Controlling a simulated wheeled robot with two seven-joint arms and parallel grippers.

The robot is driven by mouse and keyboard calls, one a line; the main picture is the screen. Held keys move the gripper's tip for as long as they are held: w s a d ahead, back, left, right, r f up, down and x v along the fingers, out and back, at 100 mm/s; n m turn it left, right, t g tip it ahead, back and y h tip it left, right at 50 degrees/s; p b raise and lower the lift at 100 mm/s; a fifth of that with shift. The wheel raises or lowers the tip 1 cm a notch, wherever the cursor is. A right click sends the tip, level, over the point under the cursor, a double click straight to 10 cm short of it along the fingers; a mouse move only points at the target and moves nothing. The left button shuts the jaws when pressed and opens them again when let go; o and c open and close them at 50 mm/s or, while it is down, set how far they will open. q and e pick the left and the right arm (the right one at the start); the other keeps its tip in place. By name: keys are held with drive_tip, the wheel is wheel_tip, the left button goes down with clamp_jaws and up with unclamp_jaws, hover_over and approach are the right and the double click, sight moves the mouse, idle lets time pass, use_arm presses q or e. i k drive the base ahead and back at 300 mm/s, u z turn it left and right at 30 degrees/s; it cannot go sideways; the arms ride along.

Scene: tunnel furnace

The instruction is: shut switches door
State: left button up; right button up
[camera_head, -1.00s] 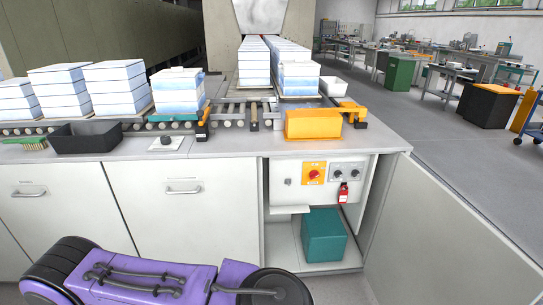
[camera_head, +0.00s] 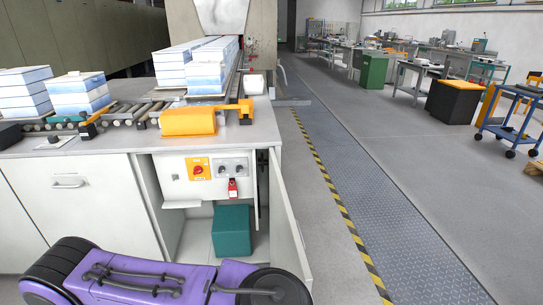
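The switches door (camera_head: 290,225) is a light grey cabinet door hinged at the right edge of the counter's switch compartment. It stands open, swung out toward me and seen nearly edge-on. Inside the compartment are a switch panel with a red rotary switch on a yellow plate (camera_head: 198,169), grey knobs (camera_head: 231,167) and a red padlock-like tag (camera_head: 232,189). A teal box (camera_head: 231,231) sits on the compartment floor. Neither of my grippers shows. My purple and black body part covers the lower left of the view.
The counter (camera_head: 120,140) carries an orange box (camera_head: 188,121), rollers and stacks of white-blue blocks (camera_head: 80,94). Right of the door, the floor (camera_head: 375,200) is open, with a yellow-black stripe (camera_head: 335,190). A blue cart (camera_head: 510,120) stands far right.

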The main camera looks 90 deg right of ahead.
sight(287, 247)
drive_tip(key=k, duration=0.9)
drive_tip(key=z, duration=2.2)
